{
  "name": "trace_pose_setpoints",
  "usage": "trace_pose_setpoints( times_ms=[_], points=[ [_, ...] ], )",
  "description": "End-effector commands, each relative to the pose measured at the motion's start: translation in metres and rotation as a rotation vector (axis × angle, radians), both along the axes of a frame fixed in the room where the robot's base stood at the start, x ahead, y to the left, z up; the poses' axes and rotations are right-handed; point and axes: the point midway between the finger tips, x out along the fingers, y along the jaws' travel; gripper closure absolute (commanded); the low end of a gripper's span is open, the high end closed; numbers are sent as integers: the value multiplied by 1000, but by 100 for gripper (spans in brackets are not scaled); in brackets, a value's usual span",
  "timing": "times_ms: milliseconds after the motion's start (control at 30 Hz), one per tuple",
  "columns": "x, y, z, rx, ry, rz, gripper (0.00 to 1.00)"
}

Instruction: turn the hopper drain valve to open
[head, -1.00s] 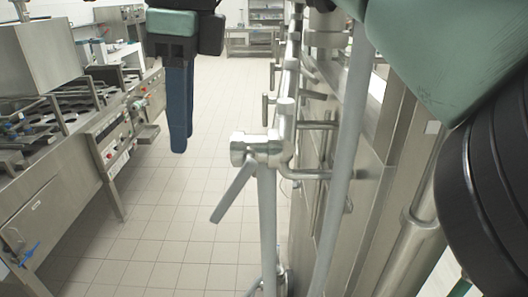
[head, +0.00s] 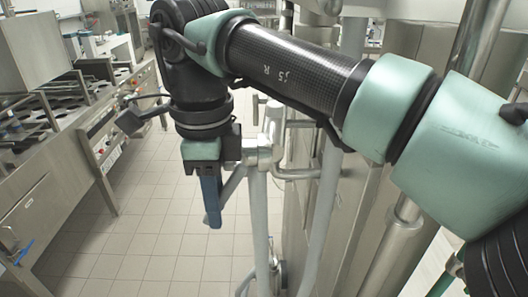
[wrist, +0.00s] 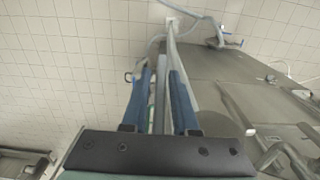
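The drain valve (head: 259,152) is a steel fitting at the top of a vertical pipe, right of centre in the head view. Its flat grey lever (head: 233,183) slants down and left from it, partly hidden by my gripper. My gripper (head: 211,222) points down just left of the valve, its blue fingers overlapping the lever in that view. In the wrist view my gripper (wrist: 160,72) shows its two blue fingers apart, with a grey bar, likely the lever, between them. I cannot tell whether either finger touches it.
Steel pipes (head: 328,190) and the machine's panels stand close on the right. A steel filling machine (head: 50,170) with round openings runs along the left. The tiled floor (head: 140,240) between them is clear.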

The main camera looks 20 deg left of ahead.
Motion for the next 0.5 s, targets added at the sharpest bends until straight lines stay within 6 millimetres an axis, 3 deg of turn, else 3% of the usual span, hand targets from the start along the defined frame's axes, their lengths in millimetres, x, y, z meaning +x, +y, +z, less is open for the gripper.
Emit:
trace_pose_setpoints(
  times_ms=[333,500],
  points=[
    [0,0,-5,1,-1,-1,72],
    [0,0,-5,1,-1,-1,100]
  ],
)
